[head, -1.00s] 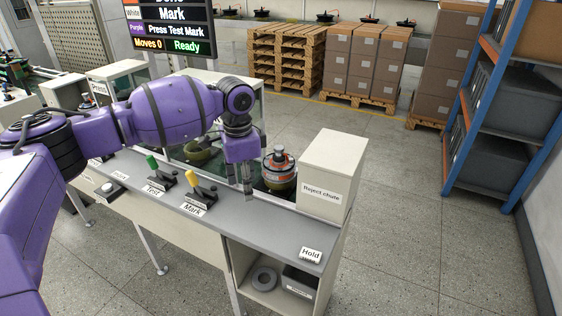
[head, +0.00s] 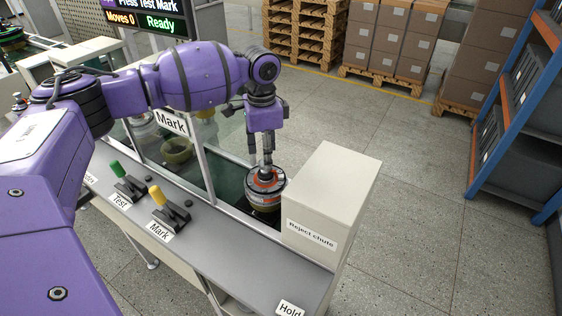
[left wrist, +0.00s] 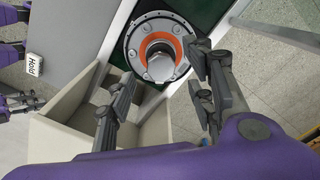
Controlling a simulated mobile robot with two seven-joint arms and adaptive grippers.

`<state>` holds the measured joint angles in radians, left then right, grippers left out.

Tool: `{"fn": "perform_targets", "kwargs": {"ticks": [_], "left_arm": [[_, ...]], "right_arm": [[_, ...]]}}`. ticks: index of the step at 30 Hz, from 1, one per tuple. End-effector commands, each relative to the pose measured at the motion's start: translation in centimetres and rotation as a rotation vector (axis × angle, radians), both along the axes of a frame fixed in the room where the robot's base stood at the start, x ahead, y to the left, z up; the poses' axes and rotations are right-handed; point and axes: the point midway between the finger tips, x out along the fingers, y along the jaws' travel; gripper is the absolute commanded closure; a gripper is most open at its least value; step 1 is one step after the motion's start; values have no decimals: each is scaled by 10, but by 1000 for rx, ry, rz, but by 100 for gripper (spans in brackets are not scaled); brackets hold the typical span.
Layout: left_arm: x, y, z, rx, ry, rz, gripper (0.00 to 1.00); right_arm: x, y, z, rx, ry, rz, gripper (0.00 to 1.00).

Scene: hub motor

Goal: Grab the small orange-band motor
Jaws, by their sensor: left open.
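The small orange-band motor (head: 265,186) stands upright behind the bench's front ledge, beside the reject chute box. In the left wrist view the motor (left wrist: 158,50) shows from above, with a silver shaft hub and an orange ring. My left gripper (head: 260,160) is above the motor, fingers pointing down. In the left wrist view my left gripper (left wrist: 165,92) is open, its fingers spread on either side of the hub's near end, with nothing held. I cannot tell whether a finger touches the motor. My right gripper (left wrist: 20,100) shows partly at the left edge of the wrist view.
The reject chute box (head: 330,200) stands close on the right of the motor. A glass-like panel frame (head: 197,165) is on the left. The green Test lever (head: 122,175) and yellow Mark lever (head: 162,200) stand on the front ledge. A Hold label (head: 290,308) is at the near right.

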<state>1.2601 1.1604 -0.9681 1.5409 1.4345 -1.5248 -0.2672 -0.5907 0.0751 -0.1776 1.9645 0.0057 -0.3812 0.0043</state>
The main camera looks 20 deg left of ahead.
Motion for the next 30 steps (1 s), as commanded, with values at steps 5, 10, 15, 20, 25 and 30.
{"fn": "perform_targets", "kwargs": {"ticks": [5, 10, 15, 20, 25, 30], "left_arm": [[-3, -1, -24, 1, 5, 0, 51], [-4, -3, -49, 1, 3, 1, 51], [-5, -3, -66, 0, 5, 1, 51], [-4, -3, -67, 0, 4, 1, 51], [-4, -3, -67, 0, 4, 1, 63], [-5, -3, -67, 0, 5, 1, 85]], "right_arm": [[-13, -6, -7, -10, 26, 5, 60], [-9, -8, -2, -15, 16, 10, 60], [1, -6, 3, -13, -2, 13, 60], [8, -4, 7, -10, -15, 12, 60], [7, -2, 6, -4, -13, 5, 60], [3, -1, 3, -1, -5, 0, 60]]}}
